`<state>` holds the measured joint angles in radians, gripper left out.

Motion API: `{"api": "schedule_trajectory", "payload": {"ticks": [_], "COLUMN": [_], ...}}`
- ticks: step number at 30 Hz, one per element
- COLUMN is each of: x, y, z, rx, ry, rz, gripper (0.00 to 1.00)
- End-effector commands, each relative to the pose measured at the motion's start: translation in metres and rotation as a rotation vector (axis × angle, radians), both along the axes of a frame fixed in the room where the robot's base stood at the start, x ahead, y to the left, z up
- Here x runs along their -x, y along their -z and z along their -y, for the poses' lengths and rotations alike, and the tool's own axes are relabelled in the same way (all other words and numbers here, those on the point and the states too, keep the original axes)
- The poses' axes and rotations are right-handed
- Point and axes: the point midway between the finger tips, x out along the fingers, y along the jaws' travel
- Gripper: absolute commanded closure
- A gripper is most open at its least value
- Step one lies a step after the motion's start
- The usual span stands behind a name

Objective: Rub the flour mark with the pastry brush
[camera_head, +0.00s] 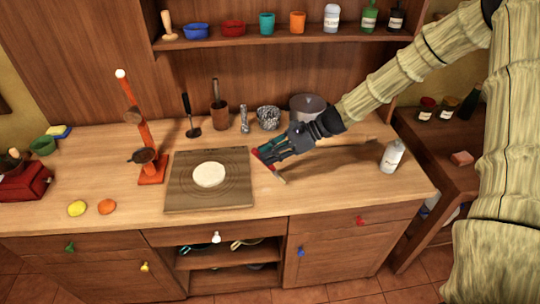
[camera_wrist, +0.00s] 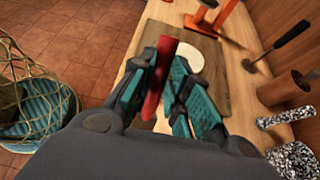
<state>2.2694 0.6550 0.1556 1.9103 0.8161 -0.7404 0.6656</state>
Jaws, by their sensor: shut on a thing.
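My gripper (camera_head: 273,154) is shut on a red-handled tool, the pastry brush (camera_head: 279,177), over the counter just right of the board. Its pale end points down toward the front; whether it touches the counter is unclear. In the wrist view the red handle (camera_wrist: 160,76) stands between the teal finger pads (camera_wrist: 158,84). A wooden board (camera_head: 209,202) lies left of my gripper. A round white patch (camera_head: 209,174) is on its middle; I cannot tell whether it is the flour mark or flat dough. In the wrist view the patch (camera_wrist: 190,58) is partly hidden by the fingers.
An orange stand (camera_head: 151,165) is left of the board. A ladle, a mortar (camera_head: 219,118), a shaker, a speckled pot and a grey pot (camera_head: 307,108) stand behind. A white bottle (camera_head: 392,156) stands at the right. The counter between bottle and gripper is clear.

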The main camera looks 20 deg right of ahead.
Motion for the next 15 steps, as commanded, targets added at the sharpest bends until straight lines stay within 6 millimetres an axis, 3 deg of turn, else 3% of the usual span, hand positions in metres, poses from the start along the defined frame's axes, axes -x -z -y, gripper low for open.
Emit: {"api": "schedule_trajectory", "payload": {"ticks": [7,15], "x": [-0.001,-0.001], "y": [-0.026,-0.033], "z": [-0.003,-0.005], "rx": [0.0,0.0], "ry": [-0.005,-0.007], "rz": [0.001,0.0], "gripper": [1.0,1.0]}}
